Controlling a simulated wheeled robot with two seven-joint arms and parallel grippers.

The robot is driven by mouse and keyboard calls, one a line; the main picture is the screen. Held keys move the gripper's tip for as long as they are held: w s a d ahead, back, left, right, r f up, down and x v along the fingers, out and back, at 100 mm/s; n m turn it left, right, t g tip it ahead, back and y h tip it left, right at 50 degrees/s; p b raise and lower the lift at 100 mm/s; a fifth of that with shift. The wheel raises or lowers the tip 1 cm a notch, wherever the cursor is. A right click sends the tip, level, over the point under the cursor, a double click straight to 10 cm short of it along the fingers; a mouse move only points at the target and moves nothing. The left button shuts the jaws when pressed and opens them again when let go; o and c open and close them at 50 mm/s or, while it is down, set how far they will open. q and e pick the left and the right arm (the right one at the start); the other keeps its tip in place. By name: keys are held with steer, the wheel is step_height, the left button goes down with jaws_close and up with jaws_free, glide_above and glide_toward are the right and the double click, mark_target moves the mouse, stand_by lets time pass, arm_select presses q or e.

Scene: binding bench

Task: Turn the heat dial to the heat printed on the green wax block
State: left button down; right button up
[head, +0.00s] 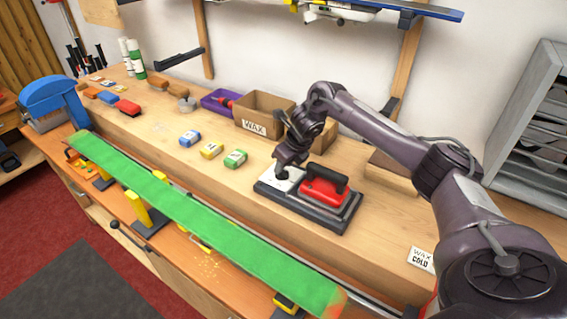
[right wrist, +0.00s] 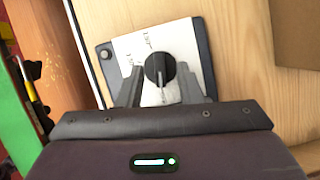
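The green wax block (head: 236,159) lies on the bench, right of the yellow block (head: 211,150) and blue block (head: 190,138). Its label is too small to read. The heat dial (right wrist: 160,68) is a round black knob with a light pointer line on a white panel (right wrist: 192,60); the panel's print is not legible. My right gripper (head: 281,172) is down at the panel beside the red iron (head: 324,188). In the right wrist view its fingers stand apart on either side of the dial, with gaps visible. The head view hides the dial. My left gripper is out of view.
The iron rests on a black base (head: 338,222). Behind are a cardboard WAX box (head: 256,127) and a purple tray (head: 217,106). A WAX COLD card (head: 421,259) lies at right. A long green ski (head: 200,220) runs along the front.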

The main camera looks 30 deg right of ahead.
steer(key=shift+w+f, duration=0.2)
steer(key=shift+f, duration=0.45)
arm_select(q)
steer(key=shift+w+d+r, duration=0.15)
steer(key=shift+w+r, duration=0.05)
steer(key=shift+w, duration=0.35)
arm_select(e)
jaws_close()
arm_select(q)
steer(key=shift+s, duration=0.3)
